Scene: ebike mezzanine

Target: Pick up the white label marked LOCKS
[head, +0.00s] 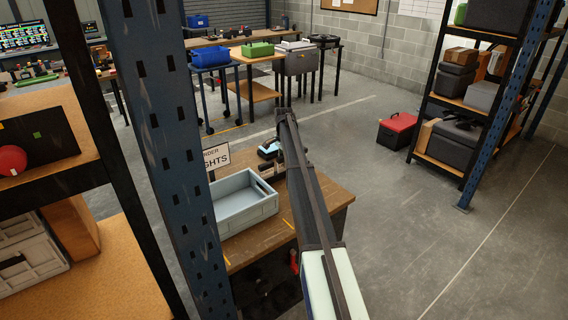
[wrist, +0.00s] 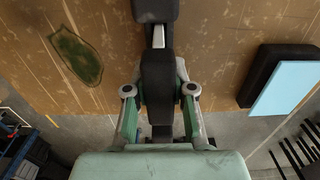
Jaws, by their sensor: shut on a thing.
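I do not make out a white label marked LOCKS in either view. In the wrist view my gripper (wrist: 158,92) points at a brown wooden top, its two grey-green fingers on either side of a dark block (wrist: 158,70). It is shut on this block; what the block is, I cannot tell. A narrow white strip (wrist: 158,37) shows just beyond it, below another black part. In the head view a white sign (head: 216,157) reads "ORDER" and "GHTS", its left part hidden by a blue post. My arm covers much of the gripper there.
A grey-blue open crate (head: 238,222) stands on the wooden bench (head: 322,201). A black box with a light blue top (wrist: 287,88) lies at the right in the wrist view, with a dark green patch (wrist: 77,57) at the left. The blue rack post (head: 165,110) stands close on the left.

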